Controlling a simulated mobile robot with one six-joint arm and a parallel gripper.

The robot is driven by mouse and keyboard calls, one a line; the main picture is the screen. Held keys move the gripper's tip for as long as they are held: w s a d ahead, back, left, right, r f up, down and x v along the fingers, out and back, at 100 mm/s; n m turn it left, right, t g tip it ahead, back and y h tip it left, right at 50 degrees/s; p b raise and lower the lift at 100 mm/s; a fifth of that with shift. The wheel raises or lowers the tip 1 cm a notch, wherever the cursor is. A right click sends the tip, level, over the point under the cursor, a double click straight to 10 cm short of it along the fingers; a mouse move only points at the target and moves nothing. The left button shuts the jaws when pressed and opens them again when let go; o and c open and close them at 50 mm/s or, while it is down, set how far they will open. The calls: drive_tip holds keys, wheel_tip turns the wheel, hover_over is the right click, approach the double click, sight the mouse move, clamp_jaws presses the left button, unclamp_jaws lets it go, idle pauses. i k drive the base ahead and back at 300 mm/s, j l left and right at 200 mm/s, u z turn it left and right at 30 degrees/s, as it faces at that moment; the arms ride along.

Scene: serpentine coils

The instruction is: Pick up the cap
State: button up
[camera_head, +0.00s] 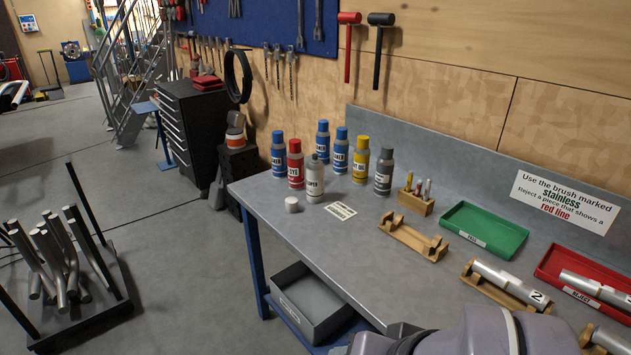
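A small white cap (292,204) sits on the grey workbench (262,198) near its left front corner. It stands apart from the cans, just left of and in front of a white spray can (315,180) whose top shows a bare nozzle. Part of my grey arm shows at the bottom edge, right of centre, well to the right of the cap. My gripper's fingers do not show. Nothing covers the cap.
Several capped cans stand behind, among them a red one (295,164) and a yellow one (361,160). A small printed card (341,211) lies right of the cap. Wooden cradles, a brush holder (415,202), a green tray (514,245) and a red tray (541,273) lie further right.

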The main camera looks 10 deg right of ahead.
sight(291, 202)
drive_tip(key=i+j+z, duration=0.3)
drive_tip(key=i+j, duration=1.75)
drive_tip(key=j, duration=0.15)
